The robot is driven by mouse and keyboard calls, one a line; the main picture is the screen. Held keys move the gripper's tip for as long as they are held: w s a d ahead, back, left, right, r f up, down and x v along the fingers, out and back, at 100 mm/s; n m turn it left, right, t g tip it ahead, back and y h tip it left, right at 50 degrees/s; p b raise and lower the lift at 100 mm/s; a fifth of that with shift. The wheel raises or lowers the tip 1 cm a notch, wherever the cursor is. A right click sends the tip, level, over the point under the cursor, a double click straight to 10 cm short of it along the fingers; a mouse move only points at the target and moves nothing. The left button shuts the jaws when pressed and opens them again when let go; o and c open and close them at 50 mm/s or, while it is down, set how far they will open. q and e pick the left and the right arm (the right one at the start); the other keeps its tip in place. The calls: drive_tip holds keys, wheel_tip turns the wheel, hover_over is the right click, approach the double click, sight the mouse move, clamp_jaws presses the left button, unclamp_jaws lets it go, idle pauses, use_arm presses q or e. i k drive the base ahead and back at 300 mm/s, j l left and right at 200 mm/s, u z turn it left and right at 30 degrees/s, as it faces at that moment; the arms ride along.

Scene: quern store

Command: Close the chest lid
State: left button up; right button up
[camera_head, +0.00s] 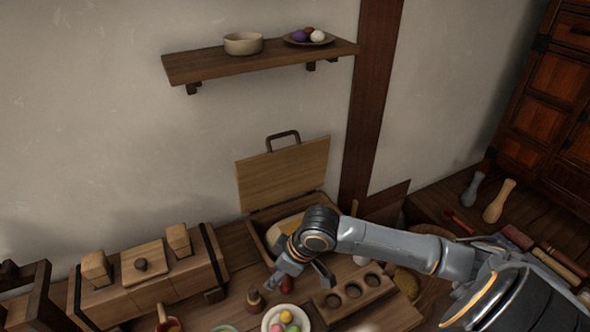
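The chest (258,243) is a wooden box against the wall, near the middle of the camera_head view. Its lid (285,172) stands raised and open, leaning near the wall, with a dark handle (282,137) on its upper edge. A pale tan object (289,222) shows inside the chest, partly hidden by my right arm. My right gripper (300,280) is in front of the chest, below the lid and apart from it. Its fingers are spread and appear empty. The arm hides the chest's right front part. My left gripper is not in view.
A plate of coloured balls (287,319), a small brown bottle (254,299) and a wooden block with round holes (354,292) lie near the gripper. A wooden box (150,280) stands left. A wall shelf (260,60) hangs above the lid.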

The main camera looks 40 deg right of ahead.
sight(272, 177)
drive_tip(key=z, duration=1.1)
